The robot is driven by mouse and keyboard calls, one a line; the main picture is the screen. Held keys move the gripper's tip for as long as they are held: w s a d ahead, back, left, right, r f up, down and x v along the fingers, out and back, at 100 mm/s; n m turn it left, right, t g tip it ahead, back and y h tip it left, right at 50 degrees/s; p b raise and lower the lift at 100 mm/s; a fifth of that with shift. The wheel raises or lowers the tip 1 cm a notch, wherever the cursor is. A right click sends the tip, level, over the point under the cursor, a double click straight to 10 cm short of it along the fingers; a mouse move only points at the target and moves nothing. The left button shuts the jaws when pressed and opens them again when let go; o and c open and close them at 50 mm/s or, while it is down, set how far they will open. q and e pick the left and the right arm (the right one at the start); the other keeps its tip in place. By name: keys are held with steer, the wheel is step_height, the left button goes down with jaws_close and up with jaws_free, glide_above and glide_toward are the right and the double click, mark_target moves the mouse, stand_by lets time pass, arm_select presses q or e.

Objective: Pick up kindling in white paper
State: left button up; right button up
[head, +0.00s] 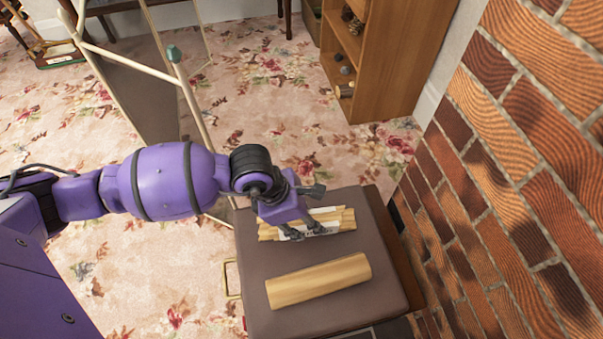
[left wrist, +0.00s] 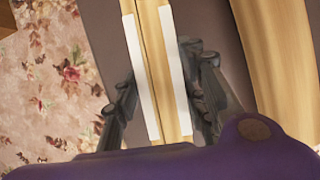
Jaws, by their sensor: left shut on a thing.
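The kindling in white paper (head: 343,217) is a bundle of pale wooden sticks with a white paper wrap. It lies on the far part of a brown-topped box (head: 290,258). My left gripper (head: 308,229) comes down over the middle of the bundle from above and is shut on it. In the left wrist view the kindling (left wrist: 153,45) runs between the two dark fingers of the gripper (left wrist: 160,108), with white paper along both its sides. Whether the bundle is lifted off the top cannot be told. My right gripper is in neither view.
A single split log (head: 318,281) lies on the box top nearer me; its edge shows in the left wrist view (left wrist: 262,50). A brick wall (head: 500,170) rises close on the right. A wooden shelf (head: 385,60) and a wood-framed stand (head: 150,95) stand behind on floral carpet.

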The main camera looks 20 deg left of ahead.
arm_select(q)
steer(key=shift+w+d+r, duration=0.1)
steer(key=shift+w+r, duration=0.05)
steer(key=shift+r, duration=0.05)
